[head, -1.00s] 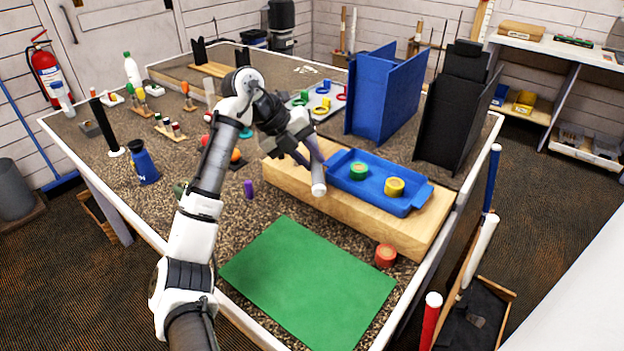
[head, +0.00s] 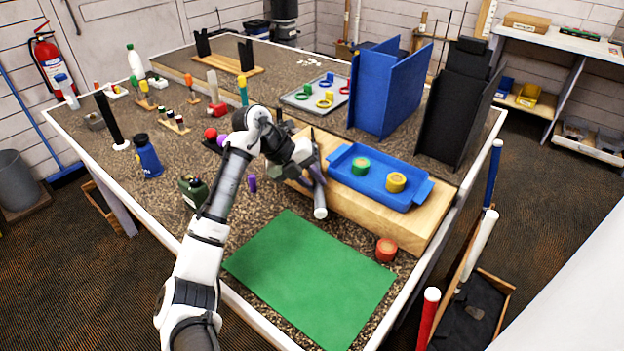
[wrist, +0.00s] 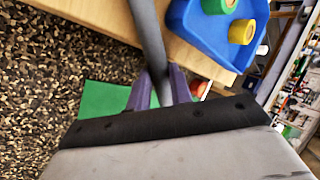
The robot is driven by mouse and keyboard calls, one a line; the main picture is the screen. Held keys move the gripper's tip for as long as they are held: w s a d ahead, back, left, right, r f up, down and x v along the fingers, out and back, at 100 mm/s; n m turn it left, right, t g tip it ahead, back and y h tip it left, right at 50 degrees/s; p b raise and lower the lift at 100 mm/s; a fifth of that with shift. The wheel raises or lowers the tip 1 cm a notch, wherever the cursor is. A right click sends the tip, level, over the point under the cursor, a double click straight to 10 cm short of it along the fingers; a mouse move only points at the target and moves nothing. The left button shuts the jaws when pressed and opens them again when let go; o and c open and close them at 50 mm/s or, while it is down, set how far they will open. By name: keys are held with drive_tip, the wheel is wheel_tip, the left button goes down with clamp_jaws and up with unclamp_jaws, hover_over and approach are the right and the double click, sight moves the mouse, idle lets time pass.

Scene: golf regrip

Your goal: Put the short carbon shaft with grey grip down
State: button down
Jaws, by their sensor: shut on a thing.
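The short carbon shaft with grey grip (head: 319,198) is held in my gripper (head: 315,172). In the head view it slants down toward the viewer, its pale round end lowest, in front of the wooden block's left part. In the wrist view the grey shaft (wrist: 148,35) runs up from between the purple fingers of my gripper (wrist: 160,92), which are shut on it. My gripper hides part of the shaft. I cannot tell whether the shaft touches the block or the table.
A wooden block (head: 425,232) carries a blue tray (head: 375,193) with green and yellow tape rolls. A green mat (head: 308,280) lies bare in front. A red-orange roll (head: 386,250) sits right of the mat. A dark green can (head: 194,190) stands left.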

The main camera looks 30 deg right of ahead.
drive_tip(key=c, duration=1.3)
unclamp_jaws()
drive_tip(key=shift+o, duration=0.2)
drive_tip(key=shift+r+p, duration=0.25)
drive_tip(key=shift+p, duration=0.15)
drive_tip(key=shift+w+a+r+b, duration=0.2)
drive_tip(key=shift+a+b, duration=0.05)
drive_tip(key=shift+b, duration=0.2)
drive_tip(key=b+v, duration=0.3)
drive_tip(key=v, duration=0.8)
drive_tip(key=shift+r, duration=0.15)
